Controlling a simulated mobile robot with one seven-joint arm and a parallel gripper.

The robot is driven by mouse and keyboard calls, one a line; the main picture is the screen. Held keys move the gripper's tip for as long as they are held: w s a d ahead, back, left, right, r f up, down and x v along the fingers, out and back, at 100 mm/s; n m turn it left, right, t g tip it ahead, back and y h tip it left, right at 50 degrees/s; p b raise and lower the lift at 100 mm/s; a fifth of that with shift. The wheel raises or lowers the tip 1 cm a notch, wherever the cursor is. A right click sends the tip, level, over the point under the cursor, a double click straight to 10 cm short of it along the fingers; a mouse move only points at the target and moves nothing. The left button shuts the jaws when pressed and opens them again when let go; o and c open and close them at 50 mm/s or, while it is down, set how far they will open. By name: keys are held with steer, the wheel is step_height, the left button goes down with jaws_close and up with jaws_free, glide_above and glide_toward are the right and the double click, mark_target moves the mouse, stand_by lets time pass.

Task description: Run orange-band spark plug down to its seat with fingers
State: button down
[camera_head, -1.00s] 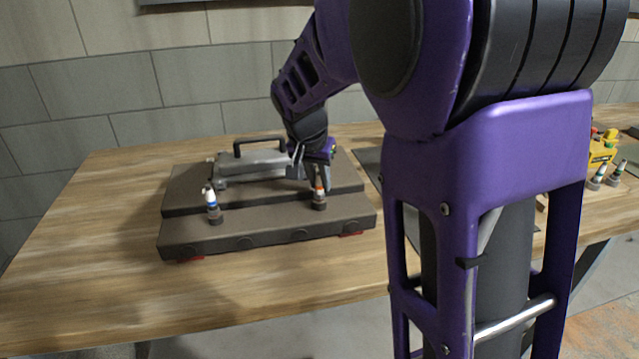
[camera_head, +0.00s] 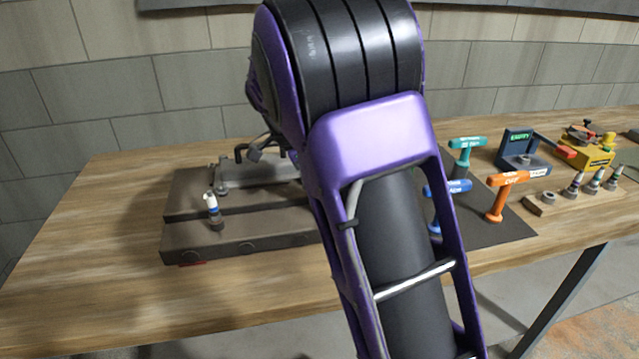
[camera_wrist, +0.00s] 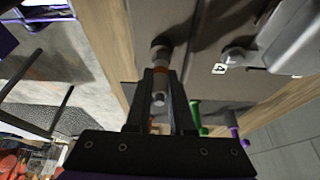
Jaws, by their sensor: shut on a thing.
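In the wrist view, my gripper (camera_wrist: 161,84) is shut on the orange-band spark plug (camera_wrist: 160,70), with a finger on each side. The orange band shows between the fingertips. The plug's far end meets a dark round well on the engine block (camera_wrist: 200,90). How deep it sits I cannot tell. In the head view, my arm hides my gripper and this plug. The block (camera_head: 240,238) shows there as a dark stepped slab on the bench. Another plug (camera_head: 211,206), white-topped with a blue band, stands upright at its left front.
Teal (camera_head: 467,146), blue (camera_head: 447,188) and orange (camera_head: 508,180) T-handled tools stand on a dark mat to the right. The bench's left front is clear.

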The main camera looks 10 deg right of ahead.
steer(key=c, duration=0.7)
jaws_free()
